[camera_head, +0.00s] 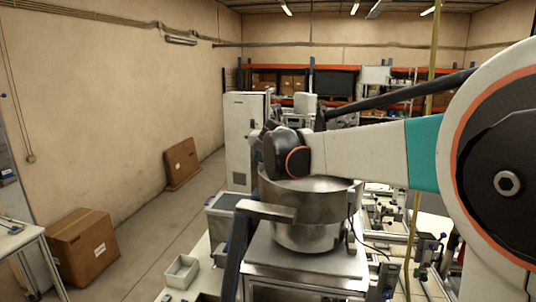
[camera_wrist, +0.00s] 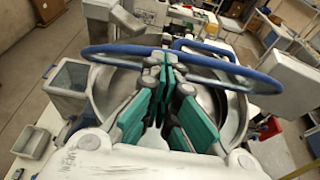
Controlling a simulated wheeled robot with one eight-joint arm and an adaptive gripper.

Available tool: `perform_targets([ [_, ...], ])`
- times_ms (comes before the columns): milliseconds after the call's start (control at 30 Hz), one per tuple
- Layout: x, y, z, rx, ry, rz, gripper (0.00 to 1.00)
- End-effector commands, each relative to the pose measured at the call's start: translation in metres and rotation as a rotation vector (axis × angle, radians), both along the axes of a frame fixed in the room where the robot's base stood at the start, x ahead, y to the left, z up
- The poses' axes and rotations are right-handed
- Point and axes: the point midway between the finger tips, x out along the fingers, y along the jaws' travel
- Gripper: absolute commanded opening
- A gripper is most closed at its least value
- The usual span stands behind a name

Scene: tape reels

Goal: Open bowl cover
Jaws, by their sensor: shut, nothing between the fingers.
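The bowl (camera_head: 312,232) is a large round metal bowl on a metal machine; its inner wall also shows in the wrist view (camera_wrist: 234,118). A blue curved bar (camera_wrist: 115,50) arches across the bowl's top in the wrist view, with a smaller blue loop (camera_wrist: 205,46) behind it. They look like part of the cover, but I cannot tell for sure. My gripper (camera_wrist: 166,58) has green finger pads, shut and empty, with the tips at the bar's middle. I cannot tell whether they touch it. In the head view my wrist hides part of the bowl's top, and the fingertips are not clear.
A grey bin (camera_head: 222,215) and a small open tray (camera_head: 180,271) stand left of the bowl. A white cabinet (camera_head: 245,135) is behind. A cardboard box (camera_head: 82,245) lies on the floor at left. Other equipment crowds the right side.

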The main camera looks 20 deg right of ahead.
Motion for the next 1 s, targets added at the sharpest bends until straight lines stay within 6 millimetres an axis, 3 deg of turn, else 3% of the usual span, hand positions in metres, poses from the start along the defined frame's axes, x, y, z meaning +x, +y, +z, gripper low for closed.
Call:
perform_targets([
  [200, 0.027, -0.019, 0.032, -0.001, -0.001, -0.002, 0.0],
  [400, 0.051, -0.036, 0.051, -0.001, 0.0, -0.003, 0.0],
  [700, 0.077, -0.053, 0.066, 0.0, 0.0, -0.001, 0.0],
  [1000, 0.087, -0.06, 0.07, 0.0, 0.0, -0.001, 0.0],
])
